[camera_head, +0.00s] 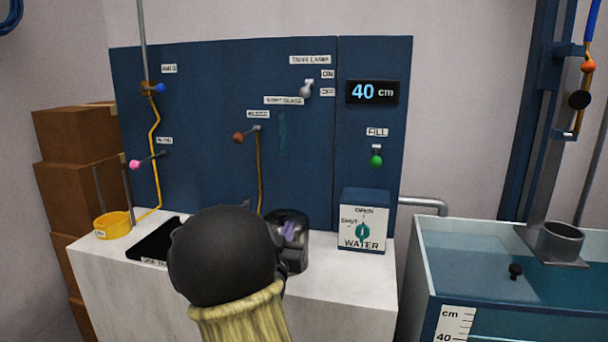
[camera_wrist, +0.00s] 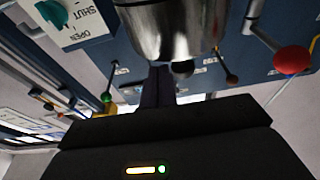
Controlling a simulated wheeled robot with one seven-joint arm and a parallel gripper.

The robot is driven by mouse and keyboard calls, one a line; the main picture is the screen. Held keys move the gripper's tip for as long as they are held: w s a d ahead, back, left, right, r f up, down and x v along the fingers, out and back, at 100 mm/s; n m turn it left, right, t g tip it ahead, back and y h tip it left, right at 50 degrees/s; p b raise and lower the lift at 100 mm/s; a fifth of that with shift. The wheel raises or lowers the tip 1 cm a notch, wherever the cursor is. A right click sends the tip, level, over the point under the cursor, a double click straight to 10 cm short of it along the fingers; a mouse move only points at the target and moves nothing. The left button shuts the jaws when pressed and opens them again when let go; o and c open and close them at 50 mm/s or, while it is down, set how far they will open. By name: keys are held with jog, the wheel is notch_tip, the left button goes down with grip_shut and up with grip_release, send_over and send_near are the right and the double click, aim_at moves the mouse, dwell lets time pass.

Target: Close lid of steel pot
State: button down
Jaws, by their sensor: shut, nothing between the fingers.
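The steel pot (camera_head: 297,258) stands on the white counter, right of my arm, which hides its left part. A purple patch shows at its upper part; I cannot tell whether it is inside or a reflection. I cannot make out the lid's position. In the wrist view, the shiny pot wall (camera_wrist: 180,28) fills the top middle, with a small dark ball (camera_wrist: 182,68) just below its edge. My gripper (camera_wrist: 158,74) is shut and empty, its dark fingers pointing toward the pot. I cannot tell whether they touch it. In the head view, my dark wrist hides the fingers.
A water valve box (camera_head: 363,238) stands right of the pot. A black tray (camera_head: 150,243) and yellow ring holder (camera_head: 112,226) are at the counter's left. The blue panel (camera_head: 205,100) with levers rises behind. A water tank (camera_head: 420,270) is at the right.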

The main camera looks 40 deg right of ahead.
jog(key=shift+f, duration=0.2)
notch_tip(320, 180, up, 5)
jog(key=p, duration=0.3)
jog(key=f+v, duration=0.1)
jog(key=v, duration=0.9)
jog(key=shift+f+b, duration=0.3)
jog(key=shift+b, duration=0.1)
jog(key=shift+w+d, duration=0.1)
